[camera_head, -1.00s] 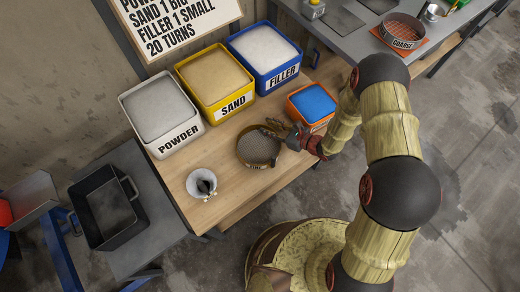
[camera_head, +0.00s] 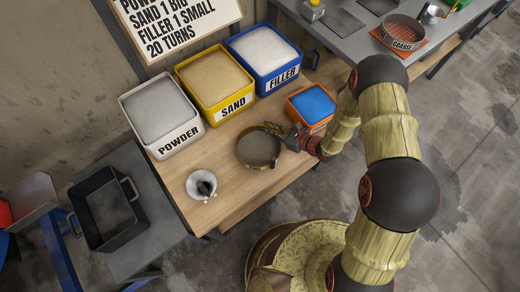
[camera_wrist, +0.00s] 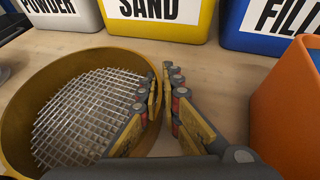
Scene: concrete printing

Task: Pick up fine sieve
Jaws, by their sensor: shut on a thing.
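The fine sieve is a round, brownish-yellow ring with a wire mesh floor. It is on the wooden table in the head view (camera_head: 258,150) and fills the left of the wrist view (camera_wrist: 85,115). My gripper (camera_head: 286,134) is at the sieve's right side, near the orange bin. In the wrist view my gripper's fingers (camera_wrist: 166,102) are close together at the sieve's right rim, shut on it. The fingers hide part of that rim. I cannot tell whether the sieve is lifted off the table.
Powder (camera_head: 163,136), sand (camera_head: 236,104) and filler (camera_head: 283,75) bins stand along the back. An orange bin (camera_head: 318,123) with blue contents is close on the right. A pale cup (camera_head: 201,186) stands front left. The coarse sieve (camera_head: 402,33) is on the grey table.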

